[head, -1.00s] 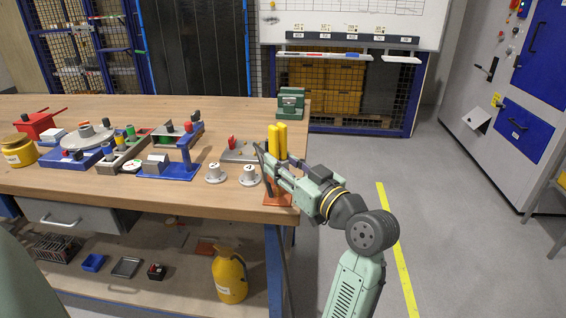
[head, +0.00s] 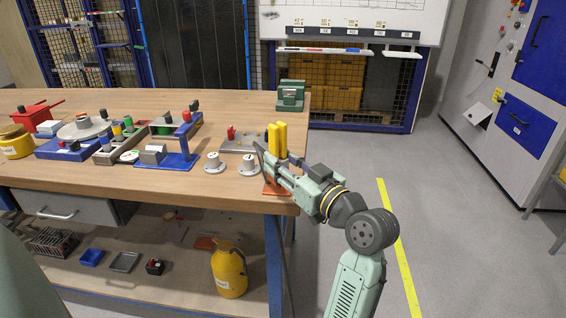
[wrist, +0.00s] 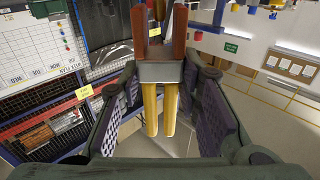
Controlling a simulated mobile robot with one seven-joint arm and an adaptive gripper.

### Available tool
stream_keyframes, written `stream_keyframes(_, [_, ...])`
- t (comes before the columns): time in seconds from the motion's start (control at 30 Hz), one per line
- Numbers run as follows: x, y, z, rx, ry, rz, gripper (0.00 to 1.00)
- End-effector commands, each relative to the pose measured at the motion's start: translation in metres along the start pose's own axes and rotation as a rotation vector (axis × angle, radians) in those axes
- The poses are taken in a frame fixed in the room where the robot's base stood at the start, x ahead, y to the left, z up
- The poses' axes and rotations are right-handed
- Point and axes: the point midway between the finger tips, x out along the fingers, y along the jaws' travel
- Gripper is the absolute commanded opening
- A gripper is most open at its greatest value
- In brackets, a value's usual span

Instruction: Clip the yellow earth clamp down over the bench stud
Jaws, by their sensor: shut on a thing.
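The yellow earth clamp (head: 277,141) stands with its two yellow handles upward at the right end of the workbench. My gripper (head: 268,163) is shut on it. In the wrist view the clamp (wrist: 160,72) sits between my two dark finger pads, with yellow handles, a grey middle band and red-brown arms. My gripper (wrist: 162,105) has a pad on each side of it. An orange-brown piece (head: 274,188) shows below my gripper near the bench corner; I cannot tell whether it is part of the clamp or a mount. I cannot make out the bench stud.
Two grey round fittings (head: 214,164) stand left of my gripper, with a grey plate (head: 238,142) behind them. A blue bracket (head: 182,158) and several other fixtures fill the bench (head: 130,182) further left. A green box (head: 291,95) stands at the far right corner. Floor to the right is clear.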

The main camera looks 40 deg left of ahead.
Motion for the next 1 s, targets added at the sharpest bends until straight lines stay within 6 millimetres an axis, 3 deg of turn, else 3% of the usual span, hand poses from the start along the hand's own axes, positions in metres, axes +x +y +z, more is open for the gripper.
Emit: stream_keyframes(1.0, [-0.001,0.0,0.009,-0.001,0.003,0.0,0.0])
